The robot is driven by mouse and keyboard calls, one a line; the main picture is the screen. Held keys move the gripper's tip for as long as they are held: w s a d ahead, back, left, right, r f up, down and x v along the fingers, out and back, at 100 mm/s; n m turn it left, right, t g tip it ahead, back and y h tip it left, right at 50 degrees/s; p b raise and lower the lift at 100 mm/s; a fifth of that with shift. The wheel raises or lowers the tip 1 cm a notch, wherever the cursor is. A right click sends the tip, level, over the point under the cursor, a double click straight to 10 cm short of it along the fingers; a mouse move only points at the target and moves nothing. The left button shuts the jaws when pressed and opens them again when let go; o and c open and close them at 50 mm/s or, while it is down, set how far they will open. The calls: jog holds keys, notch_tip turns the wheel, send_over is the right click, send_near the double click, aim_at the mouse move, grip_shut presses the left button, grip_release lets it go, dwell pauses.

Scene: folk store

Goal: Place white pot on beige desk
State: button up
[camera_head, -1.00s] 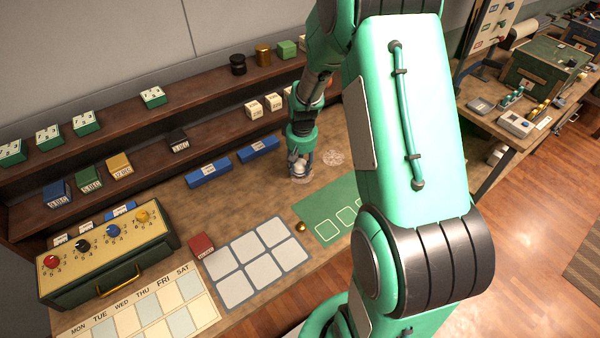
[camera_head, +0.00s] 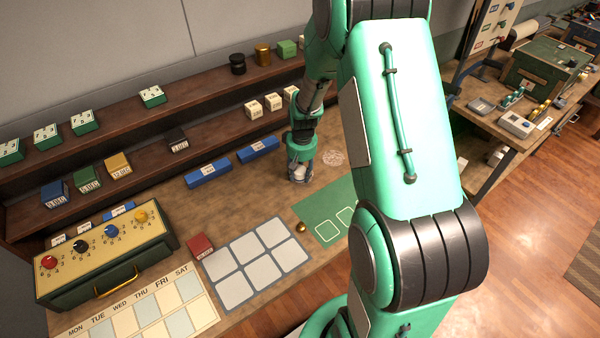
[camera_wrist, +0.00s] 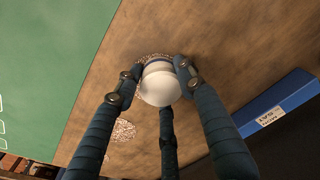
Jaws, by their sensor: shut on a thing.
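The white pot (camera_wrist: 160,88) is a small rounded white thing with a bluish band near its rim. It also shows in the head view (camera_head: 299,170), partly covered by the fingers. My gripper (camera_wrist: 158,78) has three dark blue fingers shut around it; in the head view my gripper (camera_head: 299,176) is low over the brown-beige desk (camera_head: 265,198). A lacy round mark shows at the pot's edge in the wrist view. I cannot tell whether the pot touches the desk.
A second lacy round mark (camera_head: 332,158) lies beside the gripper. A green mat (camera_head: 328,213) is in front. Blue labelled blocks (camera_head: 208,174) stand to the left, before the shelves (camera_head: 195,93). A small brass knob (camera_head: 301,227) and a grey-white grid (camera_head: 256,264) lie nearer.

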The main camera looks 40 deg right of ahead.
aim_at(301, 172)
jog(key=shift+f, duration=0.15)
jog(key=o, duration=1.2)
jog(key=r, duration=0.4)
jog(key=r+p, duration=0.1)
jog(key=r, duration=0.3)
jog(key=s+r+p, duration=0.1)
jog(key=r, duration=0.3)
jog(key=shift+a+r, duration=0.1)
jog(key=shift+r, duration=0.05)
